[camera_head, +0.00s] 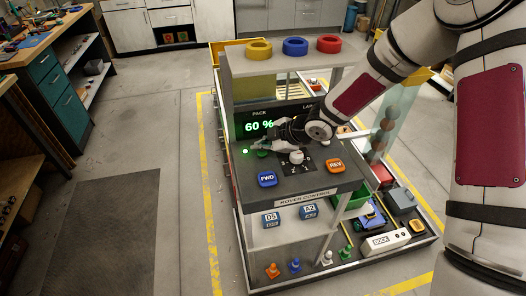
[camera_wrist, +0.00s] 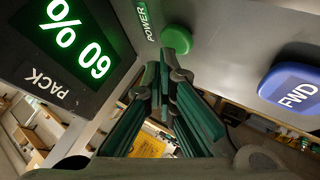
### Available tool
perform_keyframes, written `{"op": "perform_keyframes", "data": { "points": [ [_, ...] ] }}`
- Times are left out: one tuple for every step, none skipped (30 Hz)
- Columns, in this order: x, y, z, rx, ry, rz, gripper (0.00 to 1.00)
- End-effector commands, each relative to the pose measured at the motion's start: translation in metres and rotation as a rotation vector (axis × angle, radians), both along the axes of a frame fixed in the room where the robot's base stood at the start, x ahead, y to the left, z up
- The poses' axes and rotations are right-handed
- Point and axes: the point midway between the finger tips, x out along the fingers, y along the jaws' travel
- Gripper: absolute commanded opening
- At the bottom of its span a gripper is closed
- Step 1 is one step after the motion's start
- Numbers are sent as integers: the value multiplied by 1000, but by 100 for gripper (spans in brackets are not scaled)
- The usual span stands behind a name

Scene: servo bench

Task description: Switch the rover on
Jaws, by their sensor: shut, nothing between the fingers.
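The rover control panel (camera_head: 297,183) is a dark sloping top on the bench unit. Its green POWER button (camera_wrist: 176,40) shows in the wrist view beside the POWER label (camera_wrist: 146,20). My gripper (camera_wrist: 165,72) is shut and empty, its fingertips close to the green button; I cannot tell whether they touch it. In the head view my gripper (camera_head: 258,147) reaches over the panel's back left and partly hides the button. A small green light (camera_head: 245,151) glows left of the fingertips. The pack display (camera_head: 258,126) reads 60 % in lit green.
A blue FWD button (camera_head: 267,179), an orange REV button (camera_head: 335,165) and a white knob (camera_head: 296,157) share the panel. The pack display (camera_wrist: 72,40) stands close to the fingers. A shelf with coloured rings (camera_head: 295,47) is above. Floor to the left is clear.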

Motion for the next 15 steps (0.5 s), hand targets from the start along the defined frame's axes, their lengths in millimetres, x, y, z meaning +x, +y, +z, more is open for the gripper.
{"op": "perform_keyframes", "data": {
  "points": [
    [0,0,4,0,-2,0,0],
    [0,-1,6,-1,-3,0,0],
    [0,-1,7,-1,-2,-1,0],
    [0,-1,9,-1,-2,-1,0],
    [0,-1,9,-1,-2,-1,0],
    [0,-1,10,-1,-1,0,0],
    [0,0,10,-1,-1,0,0],
    [0,0,11,-1,-1,0,0],
    [0,0,10,-1,-1,0,0],
    [0,0,10,-1,-1,0,0],
    [0,0,10,-1,-1,0,0],
    [0,0,10,-1,-1,0,0],
    [0,0,10,-1,-1,0,0],
    [0,0,10,-1,-1,0,0],
    [0,0,11,-1,-2,0,0]
  ]
}}
